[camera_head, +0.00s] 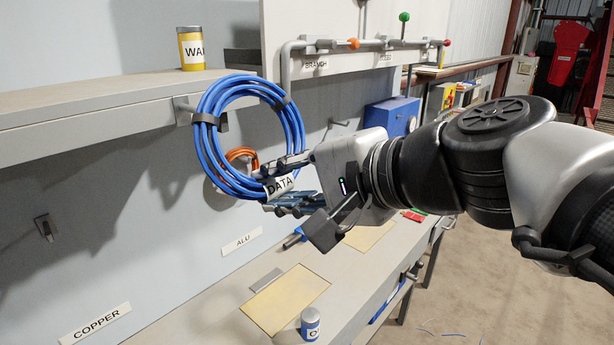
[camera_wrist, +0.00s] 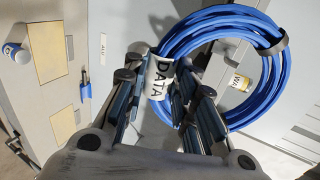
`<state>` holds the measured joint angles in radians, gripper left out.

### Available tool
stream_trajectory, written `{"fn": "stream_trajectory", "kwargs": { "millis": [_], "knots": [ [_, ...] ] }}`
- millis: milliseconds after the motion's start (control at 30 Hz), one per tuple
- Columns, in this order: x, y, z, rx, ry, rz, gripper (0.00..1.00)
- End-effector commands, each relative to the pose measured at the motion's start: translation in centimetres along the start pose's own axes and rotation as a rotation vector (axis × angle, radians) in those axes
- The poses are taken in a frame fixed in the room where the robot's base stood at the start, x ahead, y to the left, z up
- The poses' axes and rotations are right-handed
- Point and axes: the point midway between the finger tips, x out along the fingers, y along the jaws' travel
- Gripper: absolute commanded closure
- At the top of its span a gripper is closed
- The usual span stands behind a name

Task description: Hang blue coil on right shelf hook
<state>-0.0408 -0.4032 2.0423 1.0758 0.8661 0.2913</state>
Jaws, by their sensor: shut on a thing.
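The blue coil (camera_head: 203,148) is a ring of several turns with dark bands and a white "DATA" tag (camera_head: 279,186). My gripper (camera_head: 280,183) is shut on its lower right side at the tag; the wrist view also shows the coil (camera_wrist: 184,45) and the tag (camera_wrist: 158,77) at the fingers. The coil hangs upright in front of the grey shelf (camera_head: 100,110). A grey hook bracket (camera_head: 182,109) on the shelf's front edge is partly behind the coil's upper left side. A dark piece shows inside the ring there; I cannot tell whether the hook passes through the coil.
An orange coil (camera_head: 241,153) hangs on the wall behind the blue one. A yellow can (camera_head: 192,50) stands on the shelf. Below are a bench with tan pads (camera_head: 285,300) and a blue-and-white can (camera_head: 310,323). A pipe rack (camera_head: 330,44) is above right.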

Motion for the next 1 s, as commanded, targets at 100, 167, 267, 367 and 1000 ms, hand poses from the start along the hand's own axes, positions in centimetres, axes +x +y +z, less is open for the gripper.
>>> {"fn": "stream_trajectory", "kwargs": {
  "millis": [100, 167, 267, 367, 1000],
  "knots": [
    [0.1, -0.3, 0.2, -0.001, -0.003, -0.003, 1.0],
    [0.4, -0.4, 0.1, -0.001, -0.002, -0.002, 1.0],
    [0.9, -0.5, 0.1, -0.001, -0.003, -0.002, 1.0],
    [1.5, -0.7, 0.1, 0.0, -0.002, -0.001, 1.0],
    [5.2, -1.9, 0.1, -0.001, -0.002, -0.001, 1.0]
  ]
}}
